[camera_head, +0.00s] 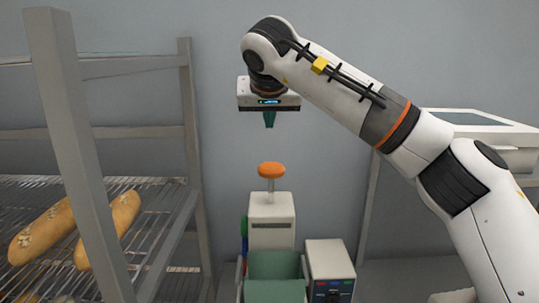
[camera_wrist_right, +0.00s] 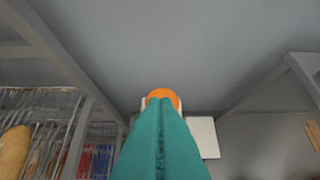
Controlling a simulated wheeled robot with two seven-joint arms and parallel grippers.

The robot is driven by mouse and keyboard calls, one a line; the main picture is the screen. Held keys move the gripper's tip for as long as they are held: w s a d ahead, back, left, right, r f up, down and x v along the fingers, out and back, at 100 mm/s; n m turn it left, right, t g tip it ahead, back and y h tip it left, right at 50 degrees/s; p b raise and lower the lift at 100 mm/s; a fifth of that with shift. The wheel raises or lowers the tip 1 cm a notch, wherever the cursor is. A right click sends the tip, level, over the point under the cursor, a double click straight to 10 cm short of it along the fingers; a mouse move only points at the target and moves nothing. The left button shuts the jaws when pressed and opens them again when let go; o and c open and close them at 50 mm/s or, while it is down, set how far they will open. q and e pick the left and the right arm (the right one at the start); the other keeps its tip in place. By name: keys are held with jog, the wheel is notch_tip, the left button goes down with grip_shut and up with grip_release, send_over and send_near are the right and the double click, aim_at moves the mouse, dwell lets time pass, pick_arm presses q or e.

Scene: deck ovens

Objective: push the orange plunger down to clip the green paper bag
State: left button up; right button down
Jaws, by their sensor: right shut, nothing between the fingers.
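The orange plunger (camera_head: 271,170) stands up on its metal rod at the top of the white clipping machine (camera_head: 271,215). The green paper bag (camera_head: 275,291) is in front of the machine's base, at the bottom of the head view. My right gripper (camera_head: 269,125) points down above the plunger, with a clear gap between them, and its green fingers are shut and empty. In the right wrist view the shut fingers (camera_wrist_right: 161,110) cover part of the orange plunger (camera_wrist_right: 163,98). My left gripper is not in view.
A metal rack (camera_head: 187,130) with bread loaves (camera_head: 122,212) stands at the left. A white control box (camera_head: 330,262) with coloured buttons sits right of the machine. A grey wall is behind. The air around the plunger is free.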

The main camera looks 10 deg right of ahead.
jog(key=p, duration=0.4)
send_over(269, 163)
jog(key=s, duration=0.3)
jog(key=f, duration=0.6)
jog(key=shift+s+a+f, duration=0.15)
jog(key=shift+a+f, duration=0.15)
jog(key=shift+f, duration=0.05)
jog(key=f, duration=0.2)
jog(key=shift+w+f+p, duration=0.2)
jog(key=shift+f+p, duration=0.15)
jog(key=shift+f, duration=0.45)
jog(key=shift+s+f, duration=0.1)
jog(key=shift+f, duration=0.35)
jog(key=shift+f, duration=0.1)
